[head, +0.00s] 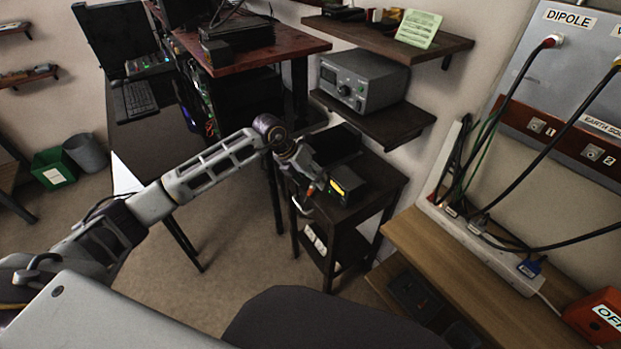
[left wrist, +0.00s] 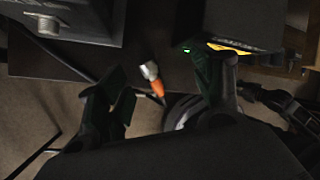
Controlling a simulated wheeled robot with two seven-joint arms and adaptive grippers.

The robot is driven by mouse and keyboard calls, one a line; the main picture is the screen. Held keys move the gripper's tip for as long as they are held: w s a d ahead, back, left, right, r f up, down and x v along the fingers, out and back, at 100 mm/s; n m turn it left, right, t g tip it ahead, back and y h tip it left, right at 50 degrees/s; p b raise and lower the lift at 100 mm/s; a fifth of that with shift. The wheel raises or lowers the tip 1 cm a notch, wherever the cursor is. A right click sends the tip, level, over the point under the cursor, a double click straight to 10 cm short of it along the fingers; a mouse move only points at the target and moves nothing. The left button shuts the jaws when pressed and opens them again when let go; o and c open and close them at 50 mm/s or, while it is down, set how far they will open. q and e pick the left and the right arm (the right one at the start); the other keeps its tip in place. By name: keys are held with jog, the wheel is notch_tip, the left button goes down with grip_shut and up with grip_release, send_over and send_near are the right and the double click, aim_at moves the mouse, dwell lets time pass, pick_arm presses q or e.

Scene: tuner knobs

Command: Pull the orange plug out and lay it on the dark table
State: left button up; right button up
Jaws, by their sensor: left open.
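The orange plug (left wrist: 157,88), with a whitish metal end, shows in the left wrist view between my left gripper's fingers (left wrist: 158,72). The fingers are open, with a gap on both sides of the plug. It overlaps the front edge of the dark table (left wrist: 140,62); I cannot tell whether it rests on it. In the head view my left gripper (head: 309,186) is at the small dark table (head: 362,209), beside a black radio (head: 350,186) with a lit yellow display. A small orange spot of the plug (head: 311,191) shows at the fingers. My right gripper is not in view.
A grey tuner box (head: 362,82) sits on a wall shelf above the table. A wooden bench (head: 440,262) with a white socket strip and black cables is on the right. A dark chair back (head: 320,325) fills the bottom middle.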

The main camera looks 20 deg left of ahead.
pick_arm(q)
jog(key=v, duration=1.1)
jog(key=shift+r, duration=0.35)
jog(key=shift+a, duration=0.1)
dwell(0.4)
